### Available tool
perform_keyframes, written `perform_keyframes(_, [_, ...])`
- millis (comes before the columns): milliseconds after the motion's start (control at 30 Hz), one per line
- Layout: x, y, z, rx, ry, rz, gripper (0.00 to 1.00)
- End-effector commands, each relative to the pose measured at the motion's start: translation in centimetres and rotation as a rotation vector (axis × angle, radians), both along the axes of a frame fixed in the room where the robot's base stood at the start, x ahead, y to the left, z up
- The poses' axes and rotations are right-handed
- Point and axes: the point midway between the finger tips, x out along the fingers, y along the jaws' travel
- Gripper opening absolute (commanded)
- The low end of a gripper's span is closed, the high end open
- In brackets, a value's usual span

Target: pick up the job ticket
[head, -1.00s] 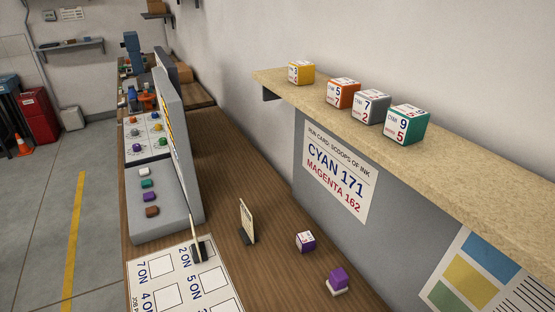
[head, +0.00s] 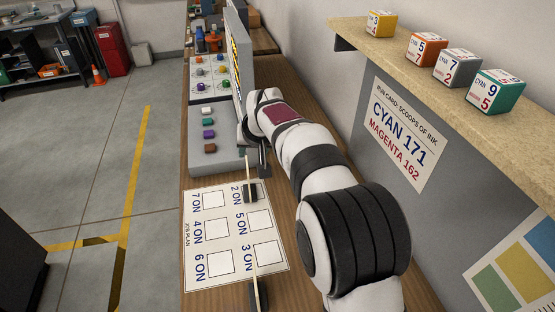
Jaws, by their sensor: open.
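A thin upright card (head: 247,172) in a black stand stands on the job plan sheet (head: 220,275), beside "2 ON", seen nearly edge-on. Another thin card (head: 254,262) in a black stand is at the near edge of the sheet, by "3 ON". I cannot tell which card is the job ticket, as their faces do not show. My gripper (head: 255,160) is open, just above and behind the card at "2 ON", near the grey panel. Whether anything is between its fingers is hard to tell. My arm hides much of the bench to its right.
A grey console (head: 213,150) with coloured buttons stands behind the sheet. A shelf (head: 400,48) on the right holds several numbered cubes, with a run card (head: 402,135) below reading CYAN 171, MAGENTA 162. The floor left of the bench is open.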

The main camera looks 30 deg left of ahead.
Motion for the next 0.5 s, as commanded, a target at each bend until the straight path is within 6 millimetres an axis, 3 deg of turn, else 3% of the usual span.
perform_keyframes(200, [2.1,2.4,-5.4,-0.002,0.004,-0.002,0.46])
perform_keyframes(500, [3.7,4.4,-9.7,-0.003,0.005,-0.005,0.46])
